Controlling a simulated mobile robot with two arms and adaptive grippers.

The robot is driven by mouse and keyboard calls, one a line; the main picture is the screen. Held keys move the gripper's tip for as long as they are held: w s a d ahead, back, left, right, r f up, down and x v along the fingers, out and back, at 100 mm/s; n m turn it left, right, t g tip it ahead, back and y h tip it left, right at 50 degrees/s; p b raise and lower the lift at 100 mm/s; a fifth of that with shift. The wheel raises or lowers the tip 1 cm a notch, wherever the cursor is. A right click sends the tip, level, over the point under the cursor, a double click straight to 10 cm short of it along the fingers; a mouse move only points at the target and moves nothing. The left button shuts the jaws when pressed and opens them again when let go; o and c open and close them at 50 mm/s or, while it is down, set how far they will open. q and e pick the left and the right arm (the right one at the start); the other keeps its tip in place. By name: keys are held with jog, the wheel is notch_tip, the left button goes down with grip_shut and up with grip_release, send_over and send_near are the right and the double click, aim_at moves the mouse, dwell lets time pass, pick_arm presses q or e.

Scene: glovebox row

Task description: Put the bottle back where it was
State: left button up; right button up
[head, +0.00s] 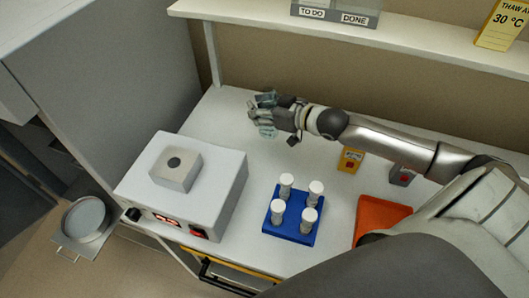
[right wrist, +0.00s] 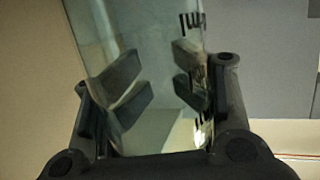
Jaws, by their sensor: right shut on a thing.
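My right gripper (head: 266,113) is above the back left of the white bench in the head view. It is shut on a clear glass bottle (right wrist: 140,40). In the right wrist view the bottle fills the middle, with dark fingers on both sides and black printed marks along its right side. The glass is see-through and its lower end is hidden behind the gripper. In the head view the bottle shows only as small glassy patches around the fingers. My left gripper is not in view.
A white heating block unit (head: 222,190) stands front left. A blue rack (head: 292,234) with several white-capped tubes is at the front middle. An orange tray (head: 384,214) and a yellow box (head: 350,160) are to the right. A shelf (head: 240,14) runs above the back. Bench behind the rack is clear.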

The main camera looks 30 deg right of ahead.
jog(key=f+p, duration=0.1)
jog(key=f, duration=0.9)
jog(key=shift+w+f+p, duration=0.15)
jog(key=shift+w+p, duration=0.05)
jog(key=shift+p, duration=0.1)
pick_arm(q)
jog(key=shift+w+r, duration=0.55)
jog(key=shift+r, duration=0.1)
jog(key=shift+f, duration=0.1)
pick_arm(e)
jog(key=shift+f, duration=0.15)
jog(key=o, duration=1.5)
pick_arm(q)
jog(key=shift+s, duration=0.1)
pick_arm(e)
jog(key=shift+o, duration=0.2)
